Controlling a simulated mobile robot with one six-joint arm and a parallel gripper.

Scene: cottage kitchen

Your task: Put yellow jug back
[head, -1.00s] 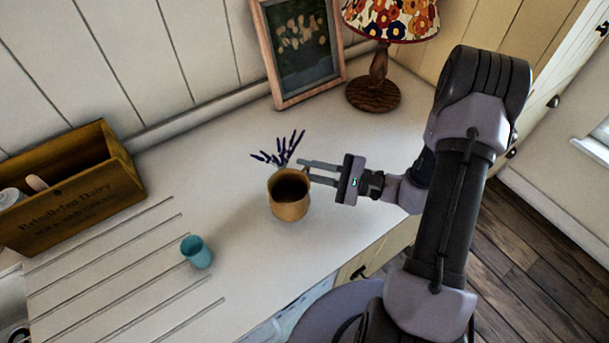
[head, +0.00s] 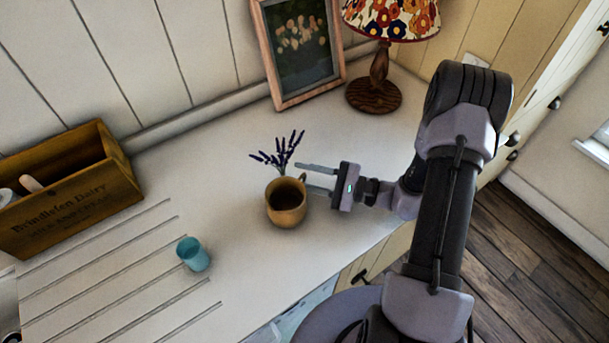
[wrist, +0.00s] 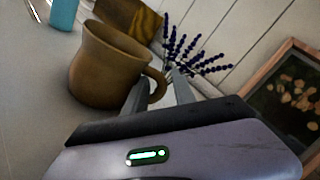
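The yellow jug (head: 287,205), a mustard-brown pot with a loop handle, stands upright on the white counter (head: 240,240). It also shows in the wrist view (wrist: 100,68), with its handle turned towards my gripper. My gripper (head: 303,177) is open at the jug's right side, its two fingers pointing left and spread apart. In the wrist view my gripper's fingertips (wrist: 158,92) lie on either side of the handle. I cannot tell whether either finger touches it.
Lavender sprigs (head: 279,153) stand close behind the jug; their base is partly hidden. A teal cup (head: 193,254) and a wooden crate (head: 80,212) are to the left. A framed picture (head: 272,75) and a lamp (head: 375,97) stand behind. The counter between cup and jug is clear.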

